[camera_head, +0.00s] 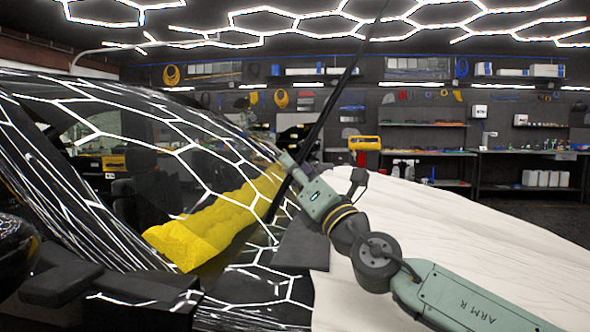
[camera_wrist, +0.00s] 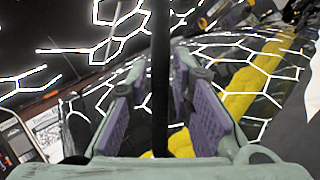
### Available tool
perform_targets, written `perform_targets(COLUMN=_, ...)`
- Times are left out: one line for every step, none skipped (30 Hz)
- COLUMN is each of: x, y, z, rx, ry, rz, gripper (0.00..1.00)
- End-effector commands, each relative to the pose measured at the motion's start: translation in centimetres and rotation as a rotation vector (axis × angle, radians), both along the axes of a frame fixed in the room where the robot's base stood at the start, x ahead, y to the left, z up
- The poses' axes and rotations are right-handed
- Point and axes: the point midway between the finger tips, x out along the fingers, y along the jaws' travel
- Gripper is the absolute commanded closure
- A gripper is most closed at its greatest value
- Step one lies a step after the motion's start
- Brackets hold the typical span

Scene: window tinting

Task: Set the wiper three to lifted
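A long thin black wiper (camera_head: 328,108) stands up off the car's windshield (camera_head: 190,150) in the head view, tilted with its upper end toward the top right. Its lower end is near the base of the glass. No label shows which wiper it is. My gripper (camera_head: 290,172) is at the wiper's lower part. In the wrist view the wiper (camera_wrist: 160,115) runs between the two purple finger pads of my gripper (camera_wrist: 158,80), with a gap on each side. My gripper is open around it and does not visibly clamp it.
A yellow cloth (camera_head: 215,220) lies along the windshield base. A white sheet (camera_head: 440,235) covers the hood to the right. A yellow-topped red tool (camera_head: 364,147) shows beyond the sheet. Shelves and workbenches (camera_head: 520,152) line the far wall. Open air surrounds the upper wiper.

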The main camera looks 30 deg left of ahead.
Motion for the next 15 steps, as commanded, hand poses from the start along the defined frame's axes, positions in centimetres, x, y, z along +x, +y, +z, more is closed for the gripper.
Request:
perform_targets(x=0.0, y=0.0, z=0.0, rx=0.0, ry=0.001, rz=0.0, gripper=0.79)
perform_targets(x=0.0, y=0.0, z=0.0, rx=0.0, ry=0.001, rz=0.0, gripper=0.79)
perform_targets(x=0.0, y=0.0, z=0.0, rx=0.0, ry=0.001, rz=0.0, gripper=0.79)
perform_targets(x=0.0, y=0.0, z=0.0, rx=0.0, ry=0.001, rz=0.0, gripper=0.79)
perform_targets(x=0.0, y=0.0, z=0.0, rx=0.0, ry=0.001, rz=0.0, gripper=0.79)
perform_targets(x=0.0, y=0.0, z=0.0, rx=0.0, ry=0.001, rz=0.0, gripper=0.79)
perform_targets(x=0.0, y=0.0, z=0.0, rx=0.0, ry=0.001, rz=0.0, gripper=0.79)
perform_targets(x=0.0, y=-0.1, z=-0.1, rx=0.0, ry=0.002, rz=0.0, gripper=0.79)
perform_targets(x=-0.1, y=-0.3, z=-0.2, rx=0.0, ry=0.002, rz=0.0, gripper=0.79)
perform_targets(x=-0.2, y=-0.5, z=-0.3, rx=0.0, ry=0.002, rz=0.0, gripper=0.79)
perform_targets(x=-0.3, y=-0.7, z=-0.5, rx=0.001, ry=0.003, rz=0.001, gripper=0.79)
perform_targets(x=-0.5, y=-1.3, z=-0.7, rx=0.001, ry=0.003, rz=-0.001, gripper=0.79)
perform_targets(x=-0.7, y=-1.6, z=-1.0, rx=0.002, ry=0.004, rz=0.0, gripper=0.79)
perform_targets(x=-1.0, y=-2.1, z=-1.2, rx=0.001, ry=0.003, rz=-0.001, gripper=0.79)
perform_targets(x=-1.3, y=-2.7, z=-1.6, rx=0.001, ry=0.003, rz=-0.001, gripper=0.79)
